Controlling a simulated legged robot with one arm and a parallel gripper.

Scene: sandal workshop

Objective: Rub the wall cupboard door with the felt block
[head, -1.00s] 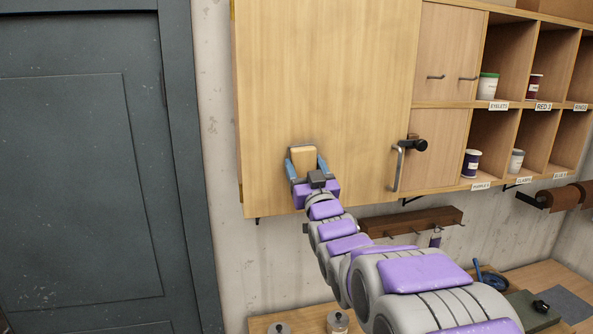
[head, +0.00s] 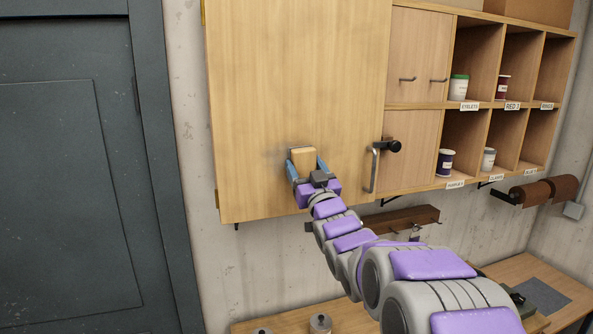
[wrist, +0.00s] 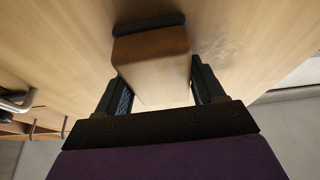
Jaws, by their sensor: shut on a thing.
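The wall cupboard door (head: 300,80) is a pale wood panel filling the upper middle of the head view, shut, with a bar handle (head: 373,170) at its lower right. My gripper (head: 306,168) is shut on the felt block (head: 304,158), left of the handle near the door's lower part. In the wrist view the block (wrist: 150,60) is tan wood between my two fingers, with a dark felt strip (wrist: 148,24) at its far end, at the door's surface. I cannot tell for sure whether felt and door touch. Faint grey smudges show on the door around the block.
Open cubbies (head: 465,145) with labelled pots adjoin the door on the right. A black knob (head: 393,147) sticks out beside the handle. A peg rail (head: 400,220) hangs below, above a workbench (head: 540,275). A dark door (head: 70,170) stands left.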

